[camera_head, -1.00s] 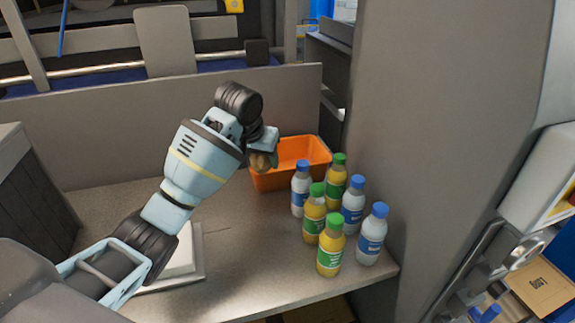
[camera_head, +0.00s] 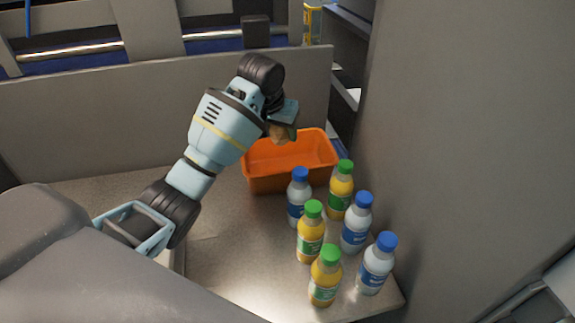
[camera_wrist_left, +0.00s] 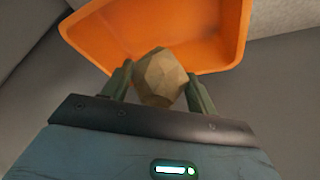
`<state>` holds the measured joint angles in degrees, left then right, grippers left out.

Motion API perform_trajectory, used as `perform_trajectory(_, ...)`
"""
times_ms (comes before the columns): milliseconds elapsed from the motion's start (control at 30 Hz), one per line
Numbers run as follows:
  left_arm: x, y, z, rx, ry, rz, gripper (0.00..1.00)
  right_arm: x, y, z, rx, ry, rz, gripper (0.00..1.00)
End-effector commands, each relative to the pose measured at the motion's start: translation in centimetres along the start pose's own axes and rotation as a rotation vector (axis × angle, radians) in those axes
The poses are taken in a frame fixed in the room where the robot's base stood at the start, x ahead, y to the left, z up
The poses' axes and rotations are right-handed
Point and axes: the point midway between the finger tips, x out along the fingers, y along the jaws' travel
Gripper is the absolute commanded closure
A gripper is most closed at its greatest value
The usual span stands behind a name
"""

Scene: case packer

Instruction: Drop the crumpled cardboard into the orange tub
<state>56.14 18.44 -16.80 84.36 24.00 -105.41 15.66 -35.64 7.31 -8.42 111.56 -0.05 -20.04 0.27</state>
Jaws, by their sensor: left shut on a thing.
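The crumpled cardboard (camera_head: 283,133) is a tan, faceted lump held at the end of my left arm. In the left wrist view the cardboard (camera_wrist_left: 160,79) sits between the two fingers of my left gripper (camera_wrist_left: 160,84), which is shut on it. The orange tub (camera_head: 262,181) stands on the table by the back wall. In the head view the gripper and cardboard overlap the tub's rear left part, and the lump appears above the tub. The wrist view shows the orange tub (camera_wrist_left: 205,40) just beyond the fingertips. The tub's inside looks empty where it shows. My right gripper is not in view.
Several bottles with blue and green caps stand in front of the tub, the nearest a blue-capped one (camera_head: 299,198). A grey panel (camera_head: 120,120) rises behind the table (camera_head: 225,245). A large grey wall (camera_head: 465,150) bounds the right side.

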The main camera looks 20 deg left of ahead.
Motion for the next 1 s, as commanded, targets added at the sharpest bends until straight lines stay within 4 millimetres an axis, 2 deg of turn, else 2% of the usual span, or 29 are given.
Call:
perform_trajectory(400, 4.0, 0.0, 1.7, -0.001, -0.003, -0.001, 0.63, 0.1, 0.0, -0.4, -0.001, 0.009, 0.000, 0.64)
perform_trajectory(833, 4.6, 0.0, 1.9, 0.000, -0.002, -0.001, 0.63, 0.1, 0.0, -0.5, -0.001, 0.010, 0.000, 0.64)
perform_trajectory(867, 4.6, 0.0, 2.0, 0.000, -0.002, -0.001, 0.41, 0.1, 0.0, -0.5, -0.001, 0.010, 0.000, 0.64)
perform_trajectory(1000, 4.6, 0.0, 1.9, 0.000, -0.002, -0.001, 0.22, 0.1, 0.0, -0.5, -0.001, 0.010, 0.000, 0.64)
